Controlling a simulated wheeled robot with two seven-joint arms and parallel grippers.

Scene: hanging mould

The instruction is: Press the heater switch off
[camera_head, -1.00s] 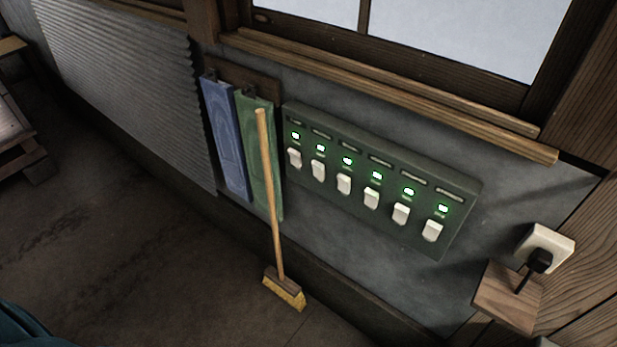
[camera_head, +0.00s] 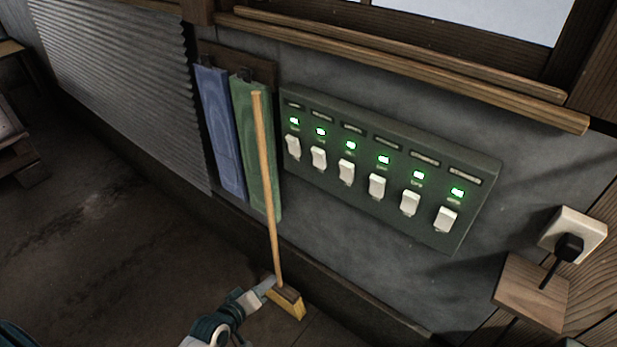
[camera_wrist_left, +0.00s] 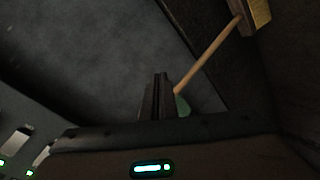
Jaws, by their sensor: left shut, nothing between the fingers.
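A dark green switch panel (camera_head: 395,228) is fixed to the grey wall, with a row of white rocker switches (camera_head: 376,186). A green light glows above each switch. The labels above them are too small to read, so I cannot tell which is the heater switch. Part of the panel shows at the lower left of the left wrist view, with a white switch (camera_wrist_left: 15,141). My left gripper (camera_head: 267,284) is shut and empty, low in the head view and below the panel, apart from the switches. Its closed fingers (camera_wrist_left: 160,92) also show in the left wrist view. My right gripper is out of view.
A broom (camera_head: 265,180) leans upright left of the panel; its head overlaps my left gripper in the head view. Blue (camera_head: 219,130) and green (camera_head: 246,135) boards hang behind it. A plug in a white socket (camera_head: 584,228) and a small wooden shelf (camera_head: 525,290) are at right.

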